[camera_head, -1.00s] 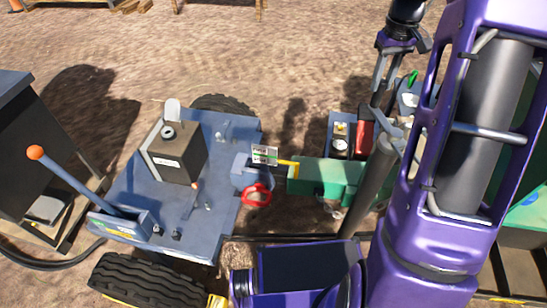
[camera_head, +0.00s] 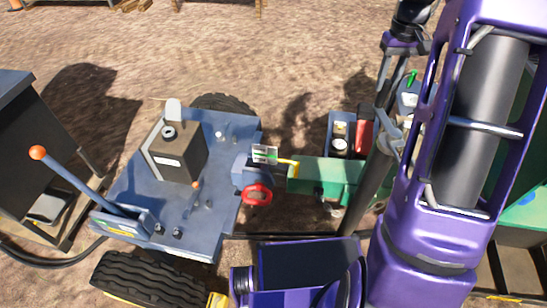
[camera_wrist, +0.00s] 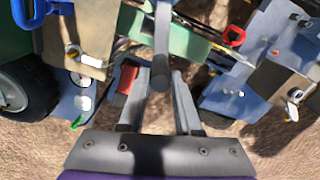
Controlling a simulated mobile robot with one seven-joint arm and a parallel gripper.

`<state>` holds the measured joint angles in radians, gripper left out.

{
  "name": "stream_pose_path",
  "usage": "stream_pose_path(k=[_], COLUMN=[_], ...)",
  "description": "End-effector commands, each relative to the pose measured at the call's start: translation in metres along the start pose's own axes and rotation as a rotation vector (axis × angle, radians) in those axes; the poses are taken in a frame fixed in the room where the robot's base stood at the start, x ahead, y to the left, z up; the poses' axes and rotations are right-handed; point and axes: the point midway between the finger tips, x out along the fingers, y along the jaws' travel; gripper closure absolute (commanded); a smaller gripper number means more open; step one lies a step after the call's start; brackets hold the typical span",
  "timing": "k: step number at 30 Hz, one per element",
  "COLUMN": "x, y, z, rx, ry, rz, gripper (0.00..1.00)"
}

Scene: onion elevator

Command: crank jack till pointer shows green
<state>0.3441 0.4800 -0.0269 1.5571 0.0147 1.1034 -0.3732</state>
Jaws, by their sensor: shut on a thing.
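My gripper (camera_head: 388,122) is shut on a dark grey rod-like handle, which shows between the fingers in the wrist view (camera_wrist: 161,45). In the head view a thick grey bar (camera_head: 370,185) slants down-left from the fingers; its lower end is hidden behind my arm. A green beam (camera_head: 325,173) carries a yellow bent pointer (camera_head: 289,161). The pointer reaches toward a small white plate (camera_head: 264,148) with a green band, on the blue hitch side. I cannot tell exactly where its tip sits on the scale.
A blue trailer (camera_head: 215,222) with a dark box (camera_head: 178,158) and an orange-knobbed lever (camera_head: 70,180) stands left. A red ring (camera_head: 257,194) is at the hitch. Bare dirt lies behind.

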Motion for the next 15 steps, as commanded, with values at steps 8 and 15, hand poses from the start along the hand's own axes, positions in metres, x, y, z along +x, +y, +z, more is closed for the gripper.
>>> stream_pose_path(k=[8, 15], x=[0.001, 0.003], y=[0.014, 0.020], z=[0.002, 0.003], rx=[0.085, 0.143], ry=[-0.001, -0.003], rz=[0.008, 0.008], gripper=[1.00, 1.00])
